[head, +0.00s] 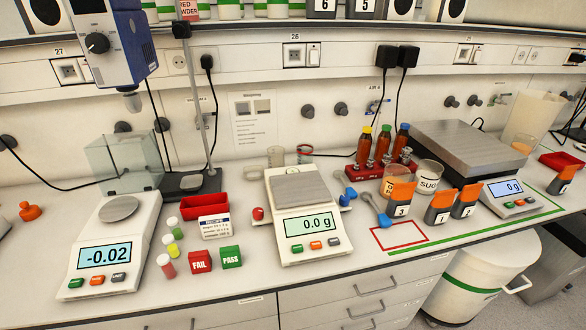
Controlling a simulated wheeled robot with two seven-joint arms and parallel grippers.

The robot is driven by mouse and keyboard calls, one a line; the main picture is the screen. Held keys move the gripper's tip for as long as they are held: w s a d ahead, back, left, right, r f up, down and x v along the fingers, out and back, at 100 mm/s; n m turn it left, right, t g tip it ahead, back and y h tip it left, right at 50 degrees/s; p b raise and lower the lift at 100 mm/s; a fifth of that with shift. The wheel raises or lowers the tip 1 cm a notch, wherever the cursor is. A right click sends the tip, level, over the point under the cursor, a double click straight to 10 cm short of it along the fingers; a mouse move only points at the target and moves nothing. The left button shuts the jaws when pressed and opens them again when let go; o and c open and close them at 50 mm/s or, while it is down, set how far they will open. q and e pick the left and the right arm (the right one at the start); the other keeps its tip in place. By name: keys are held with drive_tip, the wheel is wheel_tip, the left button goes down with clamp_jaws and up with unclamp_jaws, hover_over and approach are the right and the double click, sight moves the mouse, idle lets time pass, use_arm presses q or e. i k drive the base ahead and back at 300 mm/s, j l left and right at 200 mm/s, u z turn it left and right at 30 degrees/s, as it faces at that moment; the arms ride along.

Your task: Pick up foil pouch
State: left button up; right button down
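Several small orange-and-dark-grey packets with white number labels stand upright on the bench at the right. They look like pouches, but I cannot tell for sure that they are foil. The one marked 3 (399,201) is leftmost, behind a red-outlined rectangle. Two more, a left one (440,206) and a right one (467,202), stand in front of the large grey scale. Another packet (563,180) stands at the far right, beyond that scale's display. Neither of my grippers shows in the head view.
The large flat scale (466,150) reads 0 g. The red-outlined rectangle (399,236) is empty. A white scale (309,222) stands mid-bench.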

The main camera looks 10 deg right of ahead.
sight(438, 211)
drive_tip(key=l+z, duration=0.1)
drive_tip(key=z, duration=1.3)
